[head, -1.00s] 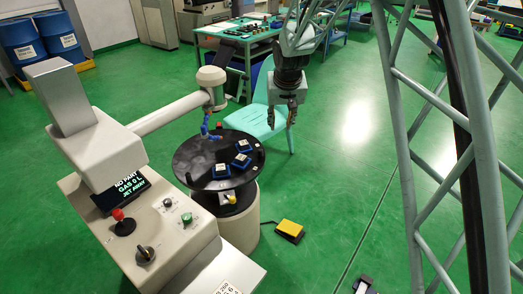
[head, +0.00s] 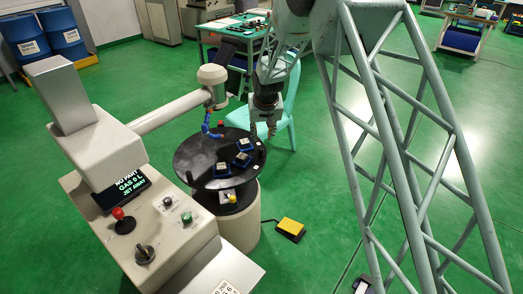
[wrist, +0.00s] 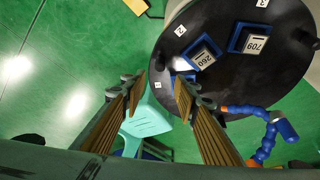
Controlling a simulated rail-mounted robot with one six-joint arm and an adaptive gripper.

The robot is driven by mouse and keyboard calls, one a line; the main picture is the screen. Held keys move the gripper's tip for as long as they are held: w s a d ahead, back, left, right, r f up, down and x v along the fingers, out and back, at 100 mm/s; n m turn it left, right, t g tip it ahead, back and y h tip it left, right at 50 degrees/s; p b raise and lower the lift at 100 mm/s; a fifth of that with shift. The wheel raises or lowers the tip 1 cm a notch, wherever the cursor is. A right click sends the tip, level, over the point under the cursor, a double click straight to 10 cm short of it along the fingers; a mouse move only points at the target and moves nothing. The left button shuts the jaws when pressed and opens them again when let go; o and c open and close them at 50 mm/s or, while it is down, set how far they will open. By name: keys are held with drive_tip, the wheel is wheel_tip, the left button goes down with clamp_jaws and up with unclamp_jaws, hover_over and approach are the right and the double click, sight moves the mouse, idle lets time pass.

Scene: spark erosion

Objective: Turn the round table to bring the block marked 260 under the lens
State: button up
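The black round table (head: 190,158) carries blue blocks with white labels. In the wrist view the block marked 260 (wrist: 204,56) is nearest my gripper, with the block marked 709 (wrist: 252,40) beside it; a third block (wrist: 182,66) shows partly. In the head view blocks stand at the table's right (head: 244,145) and front (head: 222,170); their numbers are too small to read. A pale arm's head (head: 213,76) hangs over the far edge; the lens itself is not clear. My gripper (head: 262,132) is open and empty by the table's right rim; its fingertips (wrist: 160,87) are apart.
A blue jointed hose (head: 209,127) reaches over the table's far edge. The console (head: 135,225) at left has a screen (head: 130,187) reading NO PART, GAS 0 L, JET AWAY. A turquoise chair (head: 288,110) stands behind my gripper. A yellow pedal (head: 290,228) lies on the floor.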

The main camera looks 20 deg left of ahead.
sight(261, 149)
drive_tip(key=shift+f, duration=0.2)
drive_tip(key=shift+b+x, duration=1.05)
drive_tip(key=shift+x, duration=5.65)
clamp_jaws()
